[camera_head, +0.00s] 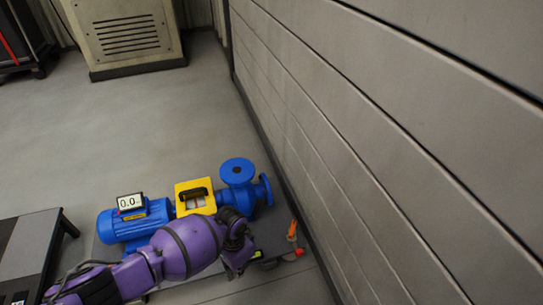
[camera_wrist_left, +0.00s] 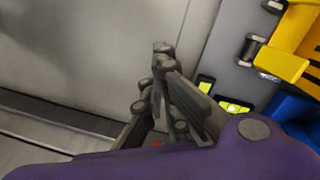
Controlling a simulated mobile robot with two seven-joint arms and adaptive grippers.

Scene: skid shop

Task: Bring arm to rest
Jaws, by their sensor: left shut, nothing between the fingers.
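My purple left arm (camera_head: 190,248) comes in from the lower left in the head view. Its dark left gripper (camera_head: 238,262) is beside the near right part of the pump skid, below the blue pump (camera_head: 238,172). In the left wrist view the left gripper (camera_wrist_left: 165,55) has its fingers together, with nothing between them. My right gripper is in neither view.
A blue motor (camera_head: 135,222) with a small display (camera_head: 130,202) and a yellow coupling guard (camera_head: 195,194) stand by the pump. A grey panelled wall (camera_head: 370,150) rises close on the right. A beige cabinet (camera_head: 125,35) stands behind. The floor between is clear.

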